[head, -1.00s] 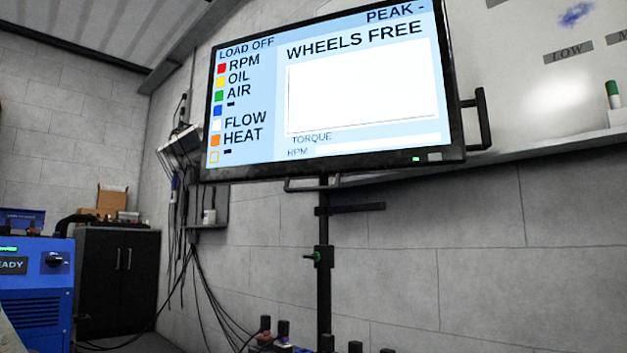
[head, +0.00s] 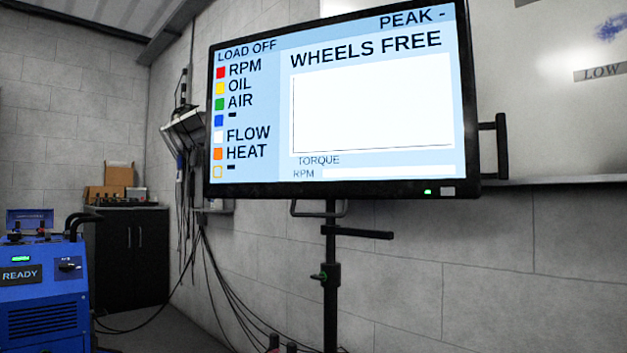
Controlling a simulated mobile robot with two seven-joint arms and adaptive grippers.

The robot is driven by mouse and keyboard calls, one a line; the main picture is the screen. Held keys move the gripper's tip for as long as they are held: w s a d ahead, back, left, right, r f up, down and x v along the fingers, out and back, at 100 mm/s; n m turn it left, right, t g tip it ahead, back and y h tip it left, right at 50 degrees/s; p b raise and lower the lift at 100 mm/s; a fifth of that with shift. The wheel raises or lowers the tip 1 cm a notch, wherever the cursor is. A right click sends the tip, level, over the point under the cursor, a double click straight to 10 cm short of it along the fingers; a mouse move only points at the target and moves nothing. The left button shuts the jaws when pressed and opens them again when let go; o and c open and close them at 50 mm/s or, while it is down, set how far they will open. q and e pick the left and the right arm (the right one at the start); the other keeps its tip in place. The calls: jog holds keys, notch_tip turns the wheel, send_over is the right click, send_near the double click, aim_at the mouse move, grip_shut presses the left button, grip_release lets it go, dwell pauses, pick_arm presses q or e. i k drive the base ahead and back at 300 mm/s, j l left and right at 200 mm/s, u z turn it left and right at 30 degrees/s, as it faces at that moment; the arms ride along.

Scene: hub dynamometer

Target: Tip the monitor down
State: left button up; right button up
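The monitor (head: 375,105) is a large black-framed screen showing "WHEELS FREE" and a coloured list. A green-tipped knob (head: 318,276) sits on a clamp on the pole. Neither of my grippers shows in the head view.
A blue machine (head: 45,290) marked "READY" stands at the left. Behind it is a black cabinet (head: 128,255) with boxes on top. Cables hang along the block wall. A whiteboard (head: 560,120) is behind the monitor at the right.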

aim_at(380, 102)
jog(key=i+j+z, duration=0.15)
jog(key=j, duration=0.15)
jog(key=i+j+z, duration=0.1)
jog(key=j, duration=0.2)
jog(key=i+j+z, duration=0.3)
jog(key=j, duration=0.3)
